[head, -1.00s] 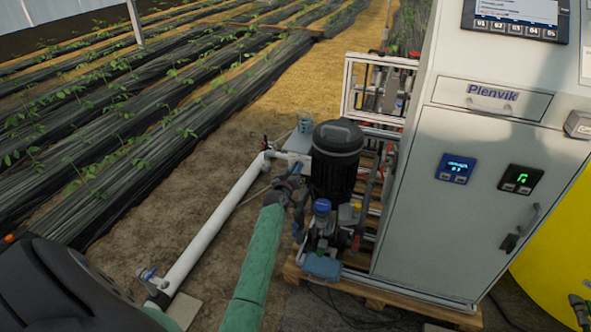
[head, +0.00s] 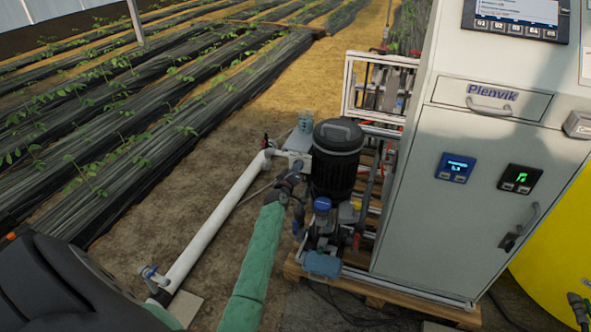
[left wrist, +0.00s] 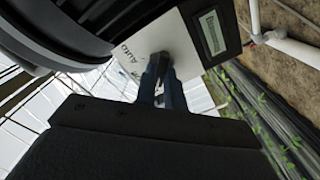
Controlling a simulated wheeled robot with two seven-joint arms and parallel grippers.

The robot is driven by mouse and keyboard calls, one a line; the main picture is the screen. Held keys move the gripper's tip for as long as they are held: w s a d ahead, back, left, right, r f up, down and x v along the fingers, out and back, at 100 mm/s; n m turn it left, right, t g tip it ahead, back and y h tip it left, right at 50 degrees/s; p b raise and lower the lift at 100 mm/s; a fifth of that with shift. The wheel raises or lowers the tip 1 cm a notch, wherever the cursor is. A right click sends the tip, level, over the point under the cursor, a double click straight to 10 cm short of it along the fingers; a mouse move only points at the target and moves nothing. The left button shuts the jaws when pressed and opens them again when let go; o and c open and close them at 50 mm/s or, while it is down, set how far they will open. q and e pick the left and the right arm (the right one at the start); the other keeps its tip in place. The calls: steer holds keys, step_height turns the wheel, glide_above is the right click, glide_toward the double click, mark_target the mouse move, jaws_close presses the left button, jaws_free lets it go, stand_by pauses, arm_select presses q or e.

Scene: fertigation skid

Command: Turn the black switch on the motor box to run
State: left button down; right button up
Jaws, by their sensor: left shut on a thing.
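The motor box (head: 300,142) is a pale box beside the black motor (head: 337,165) in the head view. Its white face (left wrist: 186,62) fills the upper middle of the left wrist view, with a small display (left wrist: 213,33) and lettering that seems to read AUTO. The black switch (left wrist: 158,64) sits on this face. My left gripper (left wrist: 168,88) is shut on the switch, its fingers covering part of it. In the head view my left gripper (head: 292,176) is at the box, and the switch is hidden. I cannot read the switch's position. My right gripper is not in view.
The black motor is close to my left gripper. A white pipe (head: 218,220) runs down to the left. A grey Plenvik cabinet (head: 470,220) stands at the right, with a yellow tank (head: 555,255) behind it. Open soil lies left of the pipe.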

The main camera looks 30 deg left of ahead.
arm_select(q)
steer(key=c, duration=1.5)
jaws_free()
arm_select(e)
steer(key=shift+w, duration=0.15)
arm_select(q)
steer(key=shift+s, duration=0.1)
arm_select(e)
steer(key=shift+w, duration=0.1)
arm_select(q)
steer(key=v, duration=0.7)
steer(key=shift+s+d+b, duration=0.1)
steer(key=shift+s+b, duration=0.2)
steer(key=shift+b, duration=0.05)
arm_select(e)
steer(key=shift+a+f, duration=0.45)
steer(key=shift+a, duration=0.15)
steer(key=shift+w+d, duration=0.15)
